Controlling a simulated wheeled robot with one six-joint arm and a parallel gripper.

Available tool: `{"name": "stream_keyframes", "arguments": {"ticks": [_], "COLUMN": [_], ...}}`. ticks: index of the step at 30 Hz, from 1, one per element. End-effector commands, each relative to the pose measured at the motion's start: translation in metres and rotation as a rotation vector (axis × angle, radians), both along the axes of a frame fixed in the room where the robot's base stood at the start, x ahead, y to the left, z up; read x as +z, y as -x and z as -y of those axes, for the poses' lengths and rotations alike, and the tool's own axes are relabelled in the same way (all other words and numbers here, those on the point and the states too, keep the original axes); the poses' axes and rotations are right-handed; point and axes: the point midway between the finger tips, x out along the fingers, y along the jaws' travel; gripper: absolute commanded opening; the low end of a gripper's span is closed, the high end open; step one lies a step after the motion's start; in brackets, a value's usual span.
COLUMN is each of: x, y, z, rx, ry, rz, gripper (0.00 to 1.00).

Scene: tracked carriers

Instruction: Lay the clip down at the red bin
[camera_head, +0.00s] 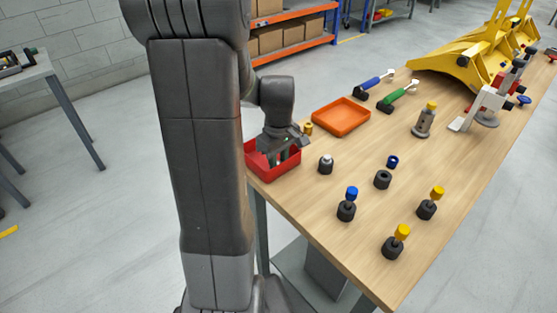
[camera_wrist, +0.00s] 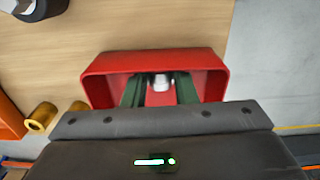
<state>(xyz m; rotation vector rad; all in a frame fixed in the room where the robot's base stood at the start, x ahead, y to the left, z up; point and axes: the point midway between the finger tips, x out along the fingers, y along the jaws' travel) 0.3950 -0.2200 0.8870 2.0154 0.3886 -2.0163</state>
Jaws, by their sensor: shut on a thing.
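The red bin (camera_head: 268,172) stands at the table's near left corner, and its red walls fill the middle of the wrist view (camera_wrist: 228,72). My gripper (camera_head: 286,154) reaches down into the bin's opening. In the wrist view its two green fingers (camera_wrist: 160,84) are shut on a small silver-white piece, which I take to be the clip (camera_wrist: 161,81). The piece is over the red bin's inside, between its walls. Only its end shows; the rest is hidden by the fingers and gripper body. Whether it touches the bin floor I cannot tell.
An orange tray (camera_head: 341,117) and a small brass piece (camera_head: 308,129) stand close beside the bin. A dark holder with a silver top (camera_head: 326,165) stands to its right. Several dark holders with blue or yellow tops occupy the table (camera_head: 330,218). The bin sits near the table edge.

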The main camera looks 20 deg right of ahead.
Motion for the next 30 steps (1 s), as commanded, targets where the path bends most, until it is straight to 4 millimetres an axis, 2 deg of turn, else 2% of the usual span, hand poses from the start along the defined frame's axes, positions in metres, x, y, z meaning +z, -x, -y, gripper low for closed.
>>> {"name": "stream_keyframes", "arguments": {"ticks": [1,3,4,12,16,30], "x": [-0.001,0.0,0.0,0.001,0.01,0.103], "y": [0.0,0.0,0.0,0.0,-0.001,-0.001], "z": [0.0,0.0,0.0,0.0,0.0,0.001], "rx": [0.0,0.0,0.0,0.0,0.0,0.0], "ry": [0.0,0.0,0.0,0.0,0.002,0.002], "rz": [0.0,0.0,0.0,0.0,0.004,0.004], "gripper": [0.31,0.45,0.47,0.47,0.47,0.47]}}
